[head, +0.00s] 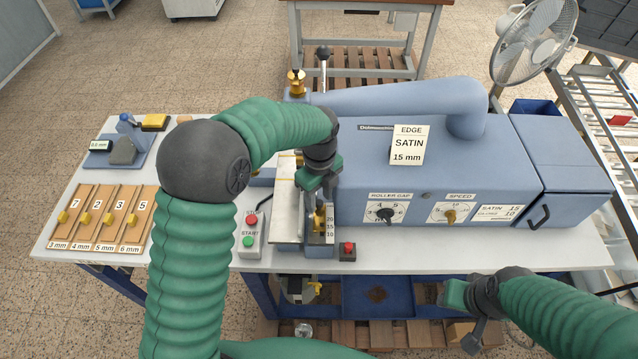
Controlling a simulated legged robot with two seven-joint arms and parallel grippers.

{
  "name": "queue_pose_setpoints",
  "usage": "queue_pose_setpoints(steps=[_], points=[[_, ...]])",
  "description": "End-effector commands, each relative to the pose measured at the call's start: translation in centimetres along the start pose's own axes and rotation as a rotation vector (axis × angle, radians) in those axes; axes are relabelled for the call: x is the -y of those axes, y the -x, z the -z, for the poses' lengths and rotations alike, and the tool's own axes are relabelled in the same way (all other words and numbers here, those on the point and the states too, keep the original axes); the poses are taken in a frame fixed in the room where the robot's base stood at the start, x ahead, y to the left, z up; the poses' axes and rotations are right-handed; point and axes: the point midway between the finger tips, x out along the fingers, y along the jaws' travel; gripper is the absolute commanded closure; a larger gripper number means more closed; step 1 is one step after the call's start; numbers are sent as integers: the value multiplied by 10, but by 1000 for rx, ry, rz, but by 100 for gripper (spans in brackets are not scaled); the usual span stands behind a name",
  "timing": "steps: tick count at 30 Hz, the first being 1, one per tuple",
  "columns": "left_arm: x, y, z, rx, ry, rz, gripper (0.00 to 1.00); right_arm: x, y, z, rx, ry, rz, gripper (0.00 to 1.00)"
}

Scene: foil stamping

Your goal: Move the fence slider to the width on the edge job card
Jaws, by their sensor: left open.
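The fence scale (330,226) is at the machine's left end, with 20, 15 and 10 marked from far to near. A small brass fence slider (319,219) shows beside the scale, partly hidden under my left gripper. Its exact mark is too small to tell. My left gripper (319,200) is open, pointing down just over the slider; contact cannot be told. My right gripper (468,306) is at the table's front edge, away from the fence, its jaws unclear.
A START button box (250,235) and a red button (347,251) flank the fence. The roller gap knob (385,214) and speed knob (450,216) are to its right. A wooden rack (98,245) of spacers lies at left. My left arm hides part of the table.

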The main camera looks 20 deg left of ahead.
Motion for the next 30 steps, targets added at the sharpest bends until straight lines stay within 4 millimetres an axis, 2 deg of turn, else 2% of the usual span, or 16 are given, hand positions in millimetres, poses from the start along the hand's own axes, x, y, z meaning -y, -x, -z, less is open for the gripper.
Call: queue_pose_setpoints(steps=[5, 12, 16, 21, 30], points=[[1, 39, -2, 3, 2, 8, 59, 0, -6, -2, 0, 0, 0, 60], [1, 111, -2, 3, 1, 7, 59, 0, -12, -3, 0, 0, 0, 60], [1, 140, -2, 2, 2, 4, 59, 0, -12, -3, 0, 0, 0, 60], [0, 159, -2, 1, 1, 2, 59, 0, -12, -3, 0, 0, 0, 60], [0, 161, -2, 0, 1, 1, 59, 0, -12, -3, 0, 0, 0, 60]])
